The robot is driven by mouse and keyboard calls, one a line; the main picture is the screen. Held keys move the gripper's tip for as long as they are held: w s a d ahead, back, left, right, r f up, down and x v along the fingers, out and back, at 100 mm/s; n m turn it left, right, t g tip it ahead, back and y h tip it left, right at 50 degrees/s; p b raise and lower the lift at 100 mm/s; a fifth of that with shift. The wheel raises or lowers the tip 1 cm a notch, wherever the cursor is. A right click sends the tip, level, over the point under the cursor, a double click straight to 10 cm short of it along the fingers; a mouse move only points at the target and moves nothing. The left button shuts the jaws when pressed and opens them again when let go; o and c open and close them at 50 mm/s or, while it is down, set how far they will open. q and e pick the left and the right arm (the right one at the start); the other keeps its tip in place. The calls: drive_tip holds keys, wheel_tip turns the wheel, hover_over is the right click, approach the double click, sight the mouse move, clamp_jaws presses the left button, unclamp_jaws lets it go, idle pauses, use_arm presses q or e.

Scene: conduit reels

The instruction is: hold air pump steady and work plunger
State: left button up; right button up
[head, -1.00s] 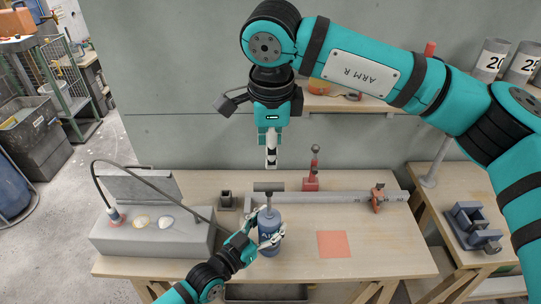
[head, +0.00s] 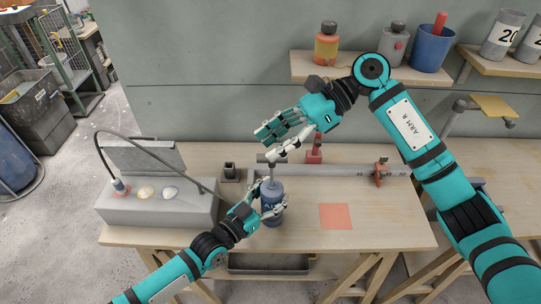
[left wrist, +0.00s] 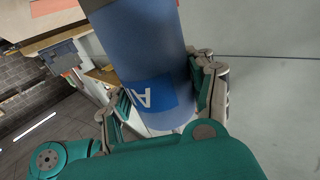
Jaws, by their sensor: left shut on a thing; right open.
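The blue air pump (head: 271,210) stands upright on the workbench; it also fills the middle of the left wrist view (left wrist: 145,50), with part of a label showing. Its plunger handle (head: 271,158) is a grey bar on top. My left gripper (head: 269,203) is shut around the pump body; its fingers lie on either side of the body in the left wrist view. My right gripper (head: 266,145) is open just above the plunger handle, its lower finger close to it. I cannot tell whether they touch.
A grey box (head: 155,207) with a curved hose stands at the left of the bench. A long grey rail (head: 335,170) with an orange clamp (head: 381,172) lies behind the pump. A red-orange square (head: 335,216) marks clear bench at the right. A shelf (head: 310,68) hangs above.

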drive_tip(key=w+d+f+m+t+y, duration=0.3)
drive_tip(key=d+f+m+t+y, duration=0.15)
drive_tip(key=d+f+y, duration=0.5)
drive_tip(key=a, duration=0.3)
drive_tip(key=a+r+h, duration=0.1)
drive_tip(key=a, duration=0.3)
drive_tip(key=a+h, duration=0.1)
drive_tip(key=a, duration=0.2)
drive_tip(key=shift+w+a+r+g+h, duration=0.15)
drive_tip(key=shift+w+g+h, duration=0.05)
drive_tip(key=shift+g+h, duration=0.05)
drive_tip(key=shift+c, duration=0.3)
clamp_jaws()
